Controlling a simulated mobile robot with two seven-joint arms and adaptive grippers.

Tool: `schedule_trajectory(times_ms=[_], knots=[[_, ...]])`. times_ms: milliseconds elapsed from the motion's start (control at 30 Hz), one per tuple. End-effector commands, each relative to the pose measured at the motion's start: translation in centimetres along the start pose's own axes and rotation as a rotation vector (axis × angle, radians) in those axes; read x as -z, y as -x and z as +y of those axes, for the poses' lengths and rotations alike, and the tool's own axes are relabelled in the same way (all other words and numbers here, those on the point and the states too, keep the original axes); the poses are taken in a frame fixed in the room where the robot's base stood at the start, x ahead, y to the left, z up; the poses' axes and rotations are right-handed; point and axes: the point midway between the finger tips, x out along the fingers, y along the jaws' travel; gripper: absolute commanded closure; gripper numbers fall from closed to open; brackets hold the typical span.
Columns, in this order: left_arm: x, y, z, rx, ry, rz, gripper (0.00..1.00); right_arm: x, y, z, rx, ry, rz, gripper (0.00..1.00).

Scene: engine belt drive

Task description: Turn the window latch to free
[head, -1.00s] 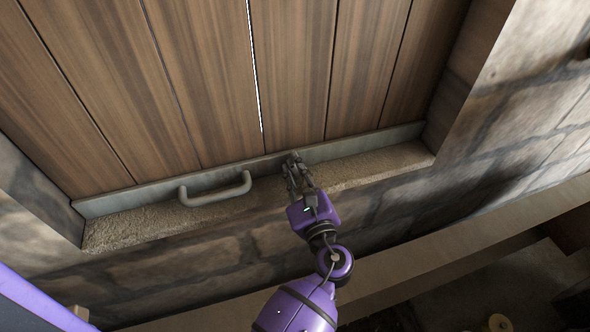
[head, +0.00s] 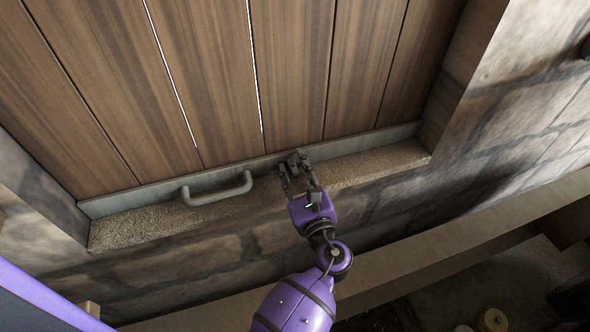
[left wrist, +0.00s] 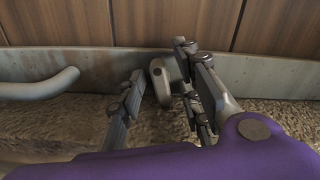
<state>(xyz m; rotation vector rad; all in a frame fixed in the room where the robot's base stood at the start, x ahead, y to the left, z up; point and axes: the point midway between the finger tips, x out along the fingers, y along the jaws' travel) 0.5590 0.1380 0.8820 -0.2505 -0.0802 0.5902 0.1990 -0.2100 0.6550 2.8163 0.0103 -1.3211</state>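The window latch (left wrist: 163,82) is a small grey metal piece at the metal rail along the bottom of the wooden panel, seen in the left wrist view. My left gripper (head: 291,166) is at the rail in the head view, with its fingers spread. In the left wrist view my left gripper (left wrist: 162,62) has one finger on each side of the latch; I cannot tell whether either touches it. Part of the latch is hidden behind the right-hand finger. In the head view the fingers cover the latch. My right gripper is not in view.
A grey bar handle (head: 217,190) sticks out from the metal rail (head: 140,198), left of my gripper; it also shows in the left wrist view (left wrist: 40,88). The plank panel (head: 215,80) stands behind. A rough stone sill (head: 370,168) and stone wall (head: 180,262) lie below.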

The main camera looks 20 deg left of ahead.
Motion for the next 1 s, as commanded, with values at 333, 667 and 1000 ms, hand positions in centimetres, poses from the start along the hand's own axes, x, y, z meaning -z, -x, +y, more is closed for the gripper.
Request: schedule_trajectory(times_ms=[333,667,1000], knots=[[-0.7,0.1,-0.3,0.0,0.003,0.003,0.68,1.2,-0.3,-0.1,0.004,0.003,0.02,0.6],[-6.7,0.0,-1.8,-0.001,0.007,0.001,0.68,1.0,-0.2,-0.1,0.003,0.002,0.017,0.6],[-9.6,-0.1,-2.5,0.0,0.001,0.001,0.68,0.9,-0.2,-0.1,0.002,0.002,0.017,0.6]])
